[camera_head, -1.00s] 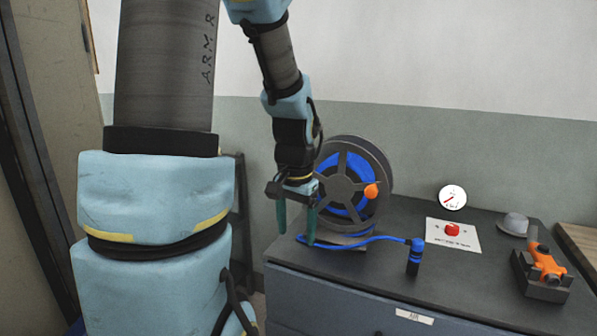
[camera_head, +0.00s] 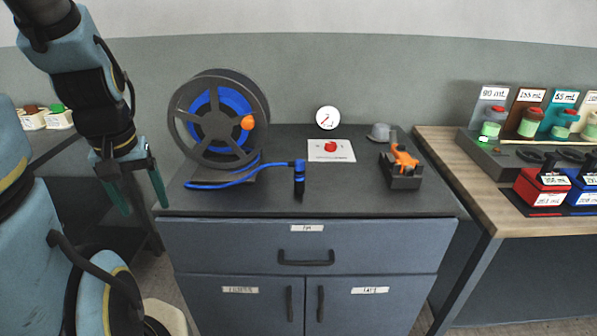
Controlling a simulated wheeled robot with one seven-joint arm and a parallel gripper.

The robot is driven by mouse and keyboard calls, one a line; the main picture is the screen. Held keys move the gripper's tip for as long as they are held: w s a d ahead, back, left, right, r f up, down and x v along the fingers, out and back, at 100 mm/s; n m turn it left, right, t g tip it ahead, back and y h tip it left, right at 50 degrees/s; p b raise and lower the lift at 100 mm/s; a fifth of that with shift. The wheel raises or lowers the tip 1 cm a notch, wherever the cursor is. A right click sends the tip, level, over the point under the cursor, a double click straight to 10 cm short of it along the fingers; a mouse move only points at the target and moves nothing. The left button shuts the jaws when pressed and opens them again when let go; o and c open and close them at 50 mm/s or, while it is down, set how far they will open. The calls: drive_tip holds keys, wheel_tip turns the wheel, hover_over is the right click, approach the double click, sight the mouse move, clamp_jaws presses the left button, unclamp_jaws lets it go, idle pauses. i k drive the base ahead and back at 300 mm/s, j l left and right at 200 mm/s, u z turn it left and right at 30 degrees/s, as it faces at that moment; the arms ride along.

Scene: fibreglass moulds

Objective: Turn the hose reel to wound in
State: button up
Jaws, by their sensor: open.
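The hose reel (camera_head: 217,125) stands at the back left of the dark cabinet top. It is a dark spoked wheel with blue hose wound inside. An orange knob (camera_head: 248,122) sits on the right side of its rim. A length of blue hose (camera_head: 230,182) runs out from the reel's base along the top to a blue and black nozzle (camera_head: 299,178), which stands upright. My gripper (camera_head: 142,200) hangs left of the cabinet, pointing down, with its two green fingers apart and empty. It is clear of the reel and the knob.
On the cabinet top (camera_head: 350,200) are a red knob on a white plate (camera_head: 331,148), a round gauge (camera_head: 327,118), a grey dome (camera_head: 380,132) and an orange tool in a dark holder (camera_head: 404,165). A wooden bench (camera_head: 470,195) with labelled containers stands right.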

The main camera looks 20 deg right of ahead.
sight(224, 111)
drive_tip(key=k+u, duration=0.2)
drive_tip(key=u, duration=0.15)
drive_tip(key=k+u, duration=0.2)
drive_tip(key=u, duration=0.15)
drive_tip(key=k+u, duration=0.15)
drive_tip(key=u, duration=0.25)
